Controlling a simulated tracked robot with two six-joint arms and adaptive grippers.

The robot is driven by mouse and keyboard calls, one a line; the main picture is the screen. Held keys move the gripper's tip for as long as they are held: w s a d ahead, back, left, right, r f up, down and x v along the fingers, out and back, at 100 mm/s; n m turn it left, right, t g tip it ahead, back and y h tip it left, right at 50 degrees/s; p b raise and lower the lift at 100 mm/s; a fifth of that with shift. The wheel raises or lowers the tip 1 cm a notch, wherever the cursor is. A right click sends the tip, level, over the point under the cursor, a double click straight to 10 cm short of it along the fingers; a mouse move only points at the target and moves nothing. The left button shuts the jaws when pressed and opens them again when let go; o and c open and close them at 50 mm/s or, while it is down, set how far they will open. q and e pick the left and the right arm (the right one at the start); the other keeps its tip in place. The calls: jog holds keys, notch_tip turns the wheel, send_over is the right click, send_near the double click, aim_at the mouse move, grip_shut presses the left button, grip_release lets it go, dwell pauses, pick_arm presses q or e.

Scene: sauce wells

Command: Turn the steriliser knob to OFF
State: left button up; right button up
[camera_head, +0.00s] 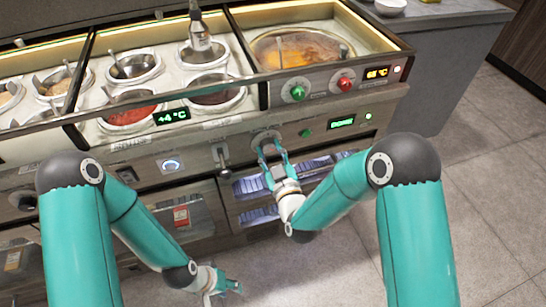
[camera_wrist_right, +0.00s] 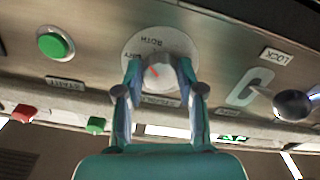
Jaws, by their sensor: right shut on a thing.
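The steriliser knob (camera_wrist_right: 160,72) is a pale round knob with a red mark, set on a round printed dial plate (camera_wrist_right: 158,42) in the right wrist view. The dial lettering is partly hidden by my fingers, and I cannot read an OFF mark. My right gripper (camera_wrist_right: 159,76) is shut on the knob, one teal finger on each side. In the head view my right gripper (camera_head: 271,150) reaches the panel's dial plate (camera_head: 264,137). My left gripper (camera_head: 226,285) hangs low near the floor, away from the panel; its finger opening is unclear.
A green button (camera_wrist_right: 55,45) sits left of the knob in the wrist view, and a lock slot with a metal lever (camera_wrist_right: 294,105) sits right. Above the panel are sauce wells (camera_head: 130,110) and a glowing pan (camera_head: 300,48). The floor (camera_head: 480,180) at right is clear.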

jog(key=n+b, duration=0.6)
jog(key=shift+w+b, duration=0.1)
jog(key=shift+b, duration=0.3)
jog(key=n+b, duration=0.3)
jog(key=n, duration=0.1)
jog(key=n+b, duration=0.2)
jog(key=n, duration=0.2)
jog(key=shift+r+n, duration=0.1)
jog(key=shift+n, duration=0.2)
jog(key=n+b, duration=0.1)
jog(key=n, duration=0.1)
jog(key=shift+n, duration=0.3)
jog(key=n, duration=0.2)
jog(key=shift+n+b, duration=0.35)
jog(key=shift+n, duration=0.05)
jog(key=n, duration=0.3)
jog(key=shift+n+p, duration=0.5)
jog(key=shift+n, duration=1.3)
